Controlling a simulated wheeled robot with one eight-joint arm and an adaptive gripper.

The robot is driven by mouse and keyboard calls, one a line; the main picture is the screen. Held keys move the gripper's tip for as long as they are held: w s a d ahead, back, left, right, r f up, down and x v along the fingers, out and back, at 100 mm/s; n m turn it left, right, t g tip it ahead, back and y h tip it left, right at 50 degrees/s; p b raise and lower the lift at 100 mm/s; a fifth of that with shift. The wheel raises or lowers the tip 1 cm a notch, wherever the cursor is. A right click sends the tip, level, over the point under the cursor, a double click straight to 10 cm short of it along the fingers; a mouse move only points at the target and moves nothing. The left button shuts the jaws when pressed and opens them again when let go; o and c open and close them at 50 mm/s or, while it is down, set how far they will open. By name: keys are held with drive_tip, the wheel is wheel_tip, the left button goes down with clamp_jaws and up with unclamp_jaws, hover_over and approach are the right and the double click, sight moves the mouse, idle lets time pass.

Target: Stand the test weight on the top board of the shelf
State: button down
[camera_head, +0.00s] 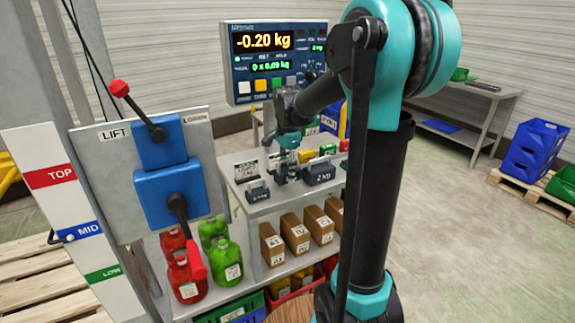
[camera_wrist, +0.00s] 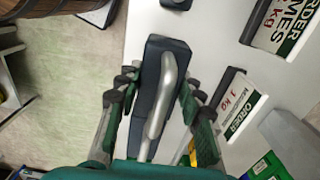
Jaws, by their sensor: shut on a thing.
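In the wrist view a dark grey test weight (camera_wrist: 165,50) with a silver bar handle lies between the fingers of my gripper (camera_wrist: 150,95). The gripper is shut on it. In the head view my gripper (camera_head: 283,176) is at the top board (camera_head: 255,211) of the shelf, between two dark weights. One weight marked 2 kg (camera_head: 319,173) stands to its right, and a smaller one (camera_head: 257,191) stands to its left. The weight in the jaws is mostly hidden there. I cannot tell whether it touches the board.
Several brown boxes (camera_head: 296,228) and red and green jugs (camera_head: 223,262) stand on the board below. A scale display (camera_head: 268,60) reads -0.20 kg. A lift panel (camera_head: 115,165) with levers stands at left. Cards (camera_wrist: 237,105) stand beside the weight. Open floor lies right.

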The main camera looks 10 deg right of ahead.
drive_tip(key=shift+f, duration=1.75)
drive_tip(key=c, duration=1)
unclamp_jaws()
drive_tip(key=shift+f, duration=0.1)
wheel_tip(320, 180, up, 12)
drive_tip(key=shift+r, duration=0.15)
